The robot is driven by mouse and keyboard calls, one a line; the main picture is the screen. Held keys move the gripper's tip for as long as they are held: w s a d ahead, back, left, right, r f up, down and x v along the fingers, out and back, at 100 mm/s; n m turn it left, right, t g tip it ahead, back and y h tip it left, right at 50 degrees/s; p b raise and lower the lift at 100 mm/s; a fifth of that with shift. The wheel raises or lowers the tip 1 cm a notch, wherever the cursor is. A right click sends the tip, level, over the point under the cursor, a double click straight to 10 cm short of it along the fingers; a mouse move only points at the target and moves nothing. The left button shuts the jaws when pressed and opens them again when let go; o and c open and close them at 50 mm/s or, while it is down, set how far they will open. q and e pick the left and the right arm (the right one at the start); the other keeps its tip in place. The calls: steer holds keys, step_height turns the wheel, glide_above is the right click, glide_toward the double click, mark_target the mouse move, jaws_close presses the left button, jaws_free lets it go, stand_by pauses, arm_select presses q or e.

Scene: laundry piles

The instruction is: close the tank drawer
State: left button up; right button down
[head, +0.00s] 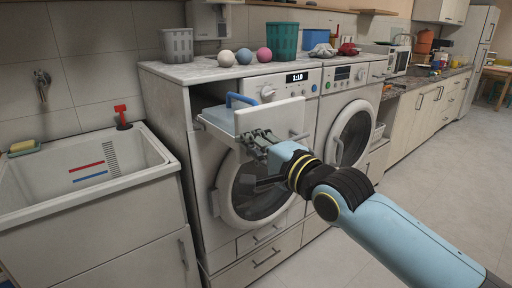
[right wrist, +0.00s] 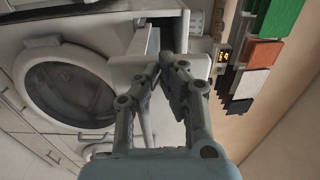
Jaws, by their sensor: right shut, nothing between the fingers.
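The tank drawer (head: 280,114) is pulled out at the upper left of the nearer washer-like machine (head: 214,176). Its white front stands away from the machine, and a blue handle (head: 240,99) shows behind that front. My right gripper (head: 257,139) is at the lower left part of the drawer front, overlapping it in the head view; I cannot tell if it touches. In the right wrist view the fingers (right wrist: 166,62) are together and empty, close to the white panels of the machine. My left gripper is not in view.
The machine's round door (head: 250,190) is below the drawer, behind my right gripper. A second machine (head: 350,130) stands to the right. Baskets and several balls are on the top (head: 194,70). A sink (head: 80,180) is at the left. The floor (head: 440,150) at right is clear.

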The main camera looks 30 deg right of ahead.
steer(key=w+b, duration=0.2)
steer(key=w, duration=0.5)
steer(key=w+a+b, duration=0.1)
steer(key=w+b, duration=0.1)
steer(key=w, duration=0.5)
steer(key=w+b, duration=0.2)
steer(key=w, duration=0.5)
steer(key=shift+w+a+f, duration=0.1)
steer(key=shift+w+a, duration=0.15)
steer(key=shift+a, duration=0.1)
steer(key=shift+w+b, duration=0.3)
steer(key=shift+w, duration=0.2)
steer(key=shift+s, duration=0.1)
